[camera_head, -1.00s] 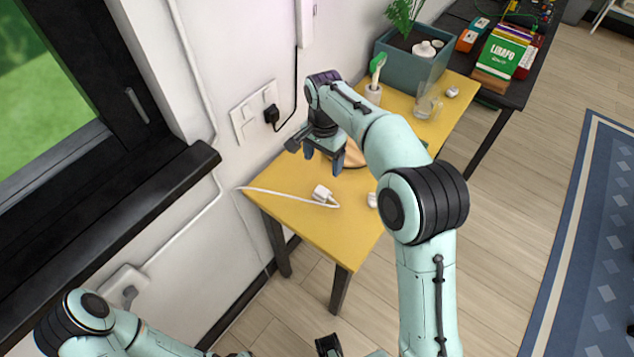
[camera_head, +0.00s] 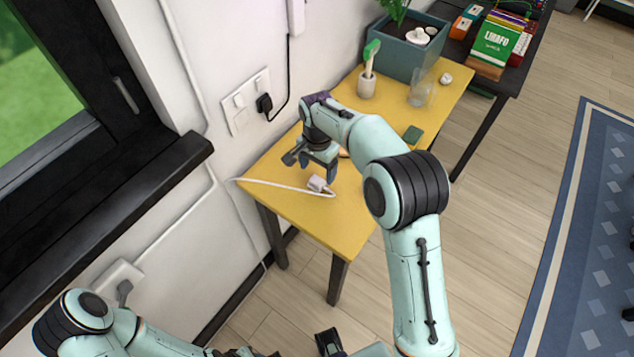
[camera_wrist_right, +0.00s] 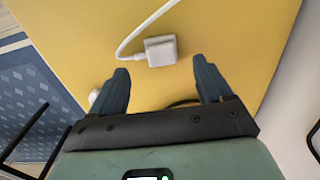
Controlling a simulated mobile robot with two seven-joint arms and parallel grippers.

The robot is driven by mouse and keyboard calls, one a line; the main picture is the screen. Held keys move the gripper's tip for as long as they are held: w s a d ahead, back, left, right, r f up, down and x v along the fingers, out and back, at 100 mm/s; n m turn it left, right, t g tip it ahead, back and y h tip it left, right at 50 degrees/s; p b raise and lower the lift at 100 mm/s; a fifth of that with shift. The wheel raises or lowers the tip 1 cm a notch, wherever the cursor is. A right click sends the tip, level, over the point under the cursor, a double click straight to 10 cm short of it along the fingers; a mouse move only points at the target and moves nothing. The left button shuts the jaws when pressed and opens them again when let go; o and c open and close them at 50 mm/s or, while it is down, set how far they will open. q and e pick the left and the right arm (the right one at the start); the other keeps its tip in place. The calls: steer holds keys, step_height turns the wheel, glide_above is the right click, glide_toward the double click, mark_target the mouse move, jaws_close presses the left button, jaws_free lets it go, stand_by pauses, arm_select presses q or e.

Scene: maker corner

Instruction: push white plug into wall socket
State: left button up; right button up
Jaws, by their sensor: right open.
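The white plug (camera_head: 317,184) lies on the yellow table near its front left part, with its white cable running left toward the wall. My right gripper (camera_head: 319,171) is open and empty just above and beyond the plug. In the right wrist view the plug (camera_wrist_right: 160,51) lies ahead of the gap between the open fingers (camera_wrist_right: 162,85), apart from both. The wall socket plate (camera_head: 240,122) is on the white wall above the table, with a black plug (camera_head: 264,104) in one part. Part of my left arm shows at the bottom left; its jaw state is unclear.
The yellow table (camera_head: 318,222) also bears a white cup (camera_head: 366,85) with a green-handled tool, a clear glass (camera_head: 420,93) and a dark green block (camera_head: 413,134). A planter (camera_head: 405,55) stands behind. A small white object (camera_wrist_right: 93,97) lies beside a finger. A window sill juts out left.

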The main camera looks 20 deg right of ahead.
mark_target(317, 180)
steer(key=shift+w+f, duration=0.1)
steer(key=shift+f, duration=2.5)
arm_select(q)
steer(key=shift+f, duration=0.15)
arm_select(e)
steer(key=c, duration=1.1)
steer(key=shift+r, duration=0.15)
arm_select(q)
steer(key=r+p, duration=0.1)
steer(key=w+r, duration=0.1)
steer(key=r+p, duration=0.1)
steer(key=shift+w+r+p, duration=0.3)
steer(key=shift+w+p, duration=0.05)
steer(key=shift+w, duration=0.05)
arm_select(e)
step_height(317, 180, up, 20)
steer(key=shift+f, duration=0.1)
